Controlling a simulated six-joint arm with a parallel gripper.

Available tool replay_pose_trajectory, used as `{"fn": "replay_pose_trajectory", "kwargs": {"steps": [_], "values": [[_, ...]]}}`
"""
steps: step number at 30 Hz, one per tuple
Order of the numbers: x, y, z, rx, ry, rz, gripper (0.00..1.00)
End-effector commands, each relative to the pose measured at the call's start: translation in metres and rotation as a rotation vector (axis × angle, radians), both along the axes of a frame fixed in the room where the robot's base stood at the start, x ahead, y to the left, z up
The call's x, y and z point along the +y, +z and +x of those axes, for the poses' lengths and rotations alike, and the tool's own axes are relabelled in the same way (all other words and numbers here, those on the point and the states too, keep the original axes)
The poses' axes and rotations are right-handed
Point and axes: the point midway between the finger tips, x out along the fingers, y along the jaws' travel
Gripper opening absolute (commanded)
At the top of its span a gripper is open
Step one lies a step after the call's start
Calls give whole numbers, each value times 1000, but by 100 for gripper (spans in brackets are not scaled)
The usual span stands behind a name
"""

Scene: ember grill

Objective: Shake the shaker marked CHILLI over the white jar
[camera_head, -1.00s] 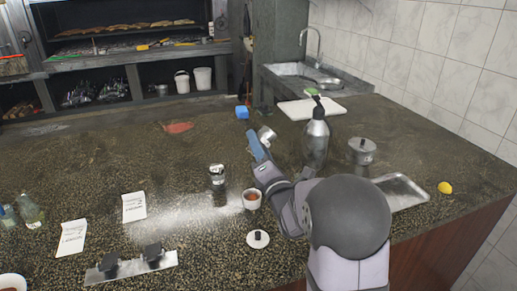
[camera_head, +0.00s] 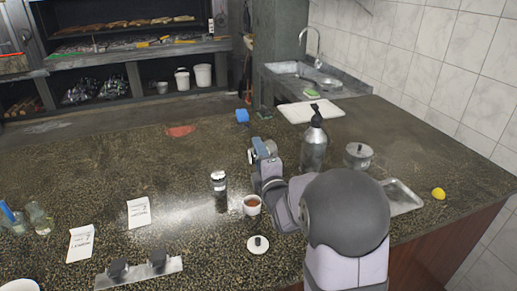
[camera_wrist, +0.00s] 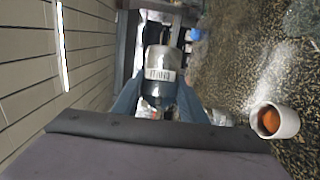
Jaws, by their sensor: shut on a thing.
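My gripper (camera_head: 263,151) is shut on a shaker, which shows plainly in the wrist view (camera_wrist: 158,74) between the blue fingers. The shaker has a clear body, a dark end and a pale label whose lettering appears upside down and looks like CHILLI. In the head view my gripper largely hides it, so its exact tilt is hard to tell. The white jar (camera_head: 252,204), open with orange-red powder inside, stands on the counter nearer the camera than my gripper. It also shows at the right in the wrist view (camera_wrist: 285,124), apart from the shaker.
Another shaker (camera_head: 219,183) stands left of the jar. A white lid with a dark knob (camera_head: 258,244) lies in front. A pump bottle (camera_head: 314,143), metal pot (camera_head: 358,155) and tray (camera_head: 404,196) are at right. The counter behind is mostly clear.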

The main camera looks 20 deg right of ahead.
Motion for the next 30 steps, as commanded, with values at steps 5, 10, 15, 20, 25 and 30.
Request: {"fn": "replay_pose_trajectory", "kwargs": {"steps": [5,10,15,20,25,30], "values": [[0,0,0,-2,0,-2,22],[0,5,0,20,1,58,22],[0,11,0,79,-1,240,22],[-1,12,0,137,0,410,22],[0,10,0,177,1,533,22],[0,6,0,187,0,569,22]]}}
